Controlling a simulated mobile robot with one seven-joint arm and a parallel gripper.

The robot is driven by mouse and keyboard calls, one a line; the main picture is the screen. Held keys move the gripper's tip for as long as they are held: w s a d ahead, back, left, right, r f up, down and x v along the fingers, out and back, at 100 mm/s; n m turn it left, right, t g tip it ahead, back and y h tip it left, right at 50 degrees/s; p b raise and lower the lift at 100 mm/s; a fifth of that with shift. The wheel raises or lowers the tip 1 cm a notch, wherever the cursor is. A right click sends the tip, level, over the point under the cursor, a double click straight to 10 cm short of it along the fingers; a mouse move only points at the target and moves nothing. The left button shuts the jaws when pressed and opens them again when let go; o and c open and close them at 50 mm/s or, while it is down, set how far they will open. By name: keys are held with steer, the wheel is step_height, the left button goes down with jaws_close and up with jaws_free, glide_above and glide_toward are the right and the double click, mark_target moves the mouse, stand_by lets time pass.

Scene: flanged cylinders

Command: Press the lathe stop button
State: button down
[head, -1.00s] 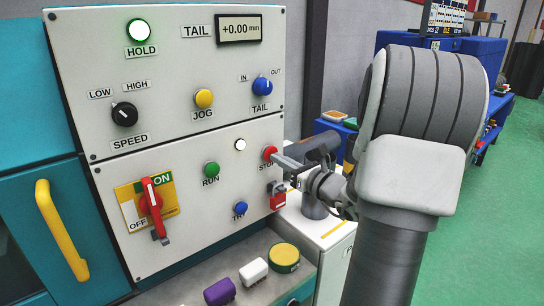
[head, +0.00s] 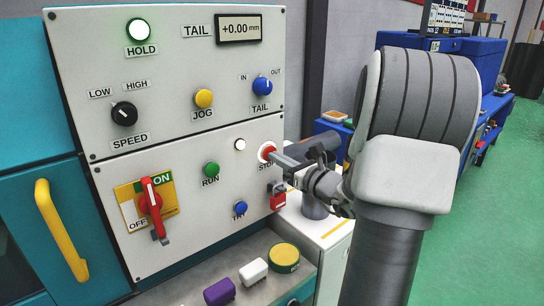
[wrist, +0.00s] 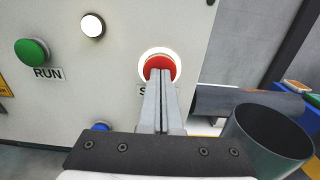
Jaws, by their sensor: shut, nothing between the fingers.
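The red stop button (head: 267,152) sits at the right edge of the lower control panel, with a lit white ring around it. In the wrist view the red button (wrist: 160,65) also shows inside its bright ring, above a partly hidden label. My gripper (head: 276,157) is shut and empty. Its fingertips are at the button's face in the wrist view and cover its lower part. They look in contact with it.
The green RUN button (head: 211,169) and a blue button (head: 240,208) are on the same panel. A red padlock-like tag (head: 277,196) hangs below the stop button. A grey cylinder (wrist: 268,138) stands to the right of my gripper. A ledge below holds several small blocks.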

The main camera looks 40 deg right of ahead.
steer(key=shift+s+d, duration=0.2)
steer(key=shift+s, duration=2.55)
